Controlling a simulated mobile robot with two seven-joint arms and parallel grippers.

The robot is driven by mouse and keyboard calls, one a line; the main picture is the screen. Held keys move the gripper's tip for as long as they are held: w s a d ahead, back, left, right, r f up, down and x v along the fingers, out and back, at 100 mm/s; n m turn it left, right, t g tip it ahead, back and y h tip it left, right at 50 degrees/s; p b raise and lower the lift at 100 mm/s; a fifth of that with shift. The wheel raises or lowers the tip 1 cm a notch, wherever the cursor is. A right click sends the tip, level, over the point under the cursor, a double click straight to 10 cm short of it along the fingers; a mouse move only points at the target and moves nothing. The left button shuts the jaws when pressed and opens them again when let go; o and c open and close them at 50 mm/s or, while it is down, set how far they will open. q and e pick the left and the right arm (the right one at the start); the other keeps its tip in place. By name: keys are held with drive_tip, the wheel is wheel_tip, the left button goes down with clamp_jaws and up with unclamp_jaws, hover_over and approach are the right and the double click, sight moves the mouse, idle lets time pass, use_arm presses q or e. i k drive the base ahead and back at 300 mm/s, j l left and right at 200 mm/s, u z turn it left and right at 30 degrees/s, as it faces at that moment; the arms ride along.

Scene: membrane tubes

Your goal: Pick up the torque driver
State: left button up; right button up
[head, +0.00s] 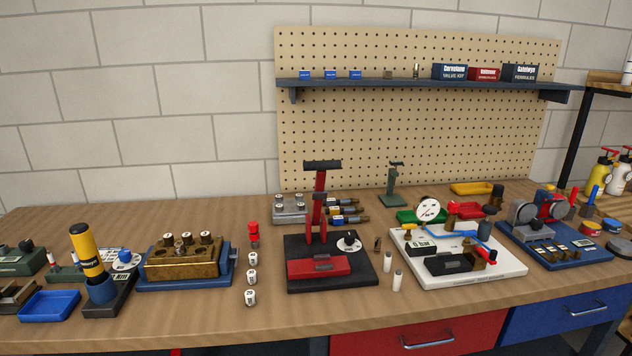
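What looks like the torque driver (84,244) has a thick yellow handle with black bands. It stands slightly tilted in a blue cup (101,290) on a dark stand (112,302), at the left of the workbench. Its lower end is hidden inside the cup. Neither of my grippers shows in the head view.
Right of the driver, a brass block (185,262) sits in a blue vise (226,279). A blue tray (50,306) lies to its left, and a white dial (124,259) stands close behind. A red press (318,266) stands mid-bench. The bench's front strip (190,318) is clear.

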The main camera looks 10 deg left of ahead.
sight(81, 234)
drive_tip(key=j+u, duration=0.1)
drive_tip(key=u, duration=1.45)
drive_tip(key=k+j, duration=0.05)
drive_tip(key=j, duration=0.05)
